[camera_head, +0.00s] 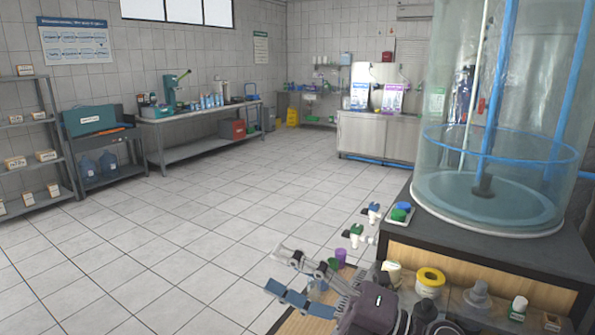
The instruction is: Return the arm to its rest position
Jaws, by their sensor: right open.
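My right gripper (277,272) is low in the middle of the head view, with my arm coming in from the bottom right. Its fingers are spread apart, and I see nothing between them. It hangs over the edge of a low wooden surface (292,322), in front of the tiled floor. My left gripper is not in view.
A large clear tank (490,120) stands on a dark-topped counter (500,250) at right. Small valves (355,233) are beside it. The tiled floor (200,235) at left is clear.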

